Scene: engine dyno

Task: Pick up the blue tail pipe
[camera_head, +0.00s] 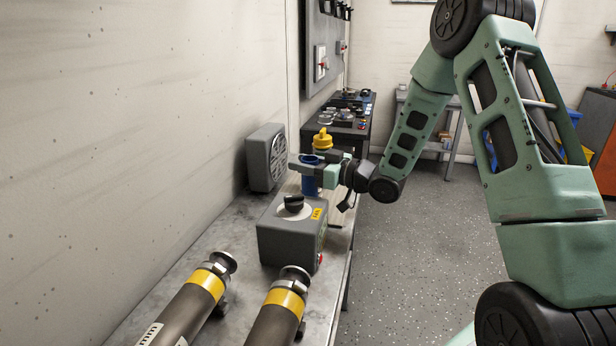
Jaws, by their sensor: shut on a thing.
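The blue tail pipe (309,182) is a short upright blue cylinder with an open top, behind the grey box with the dial. My gripper (308,161) reaches in from the right and is shut on the tail pipe near its top. The pipe's lower end is hidden behind the grey box, so I cannot tell if it touches the bench.
The grey bench (182,252) runs along the wall. A grey dial box (291,230) stands just in front of the pipe, and a grey speaker-like unit (265,157) is behind left. A yellow part (323,140) is behind. Two yellow-banded cylinders (205,283) lie in front.

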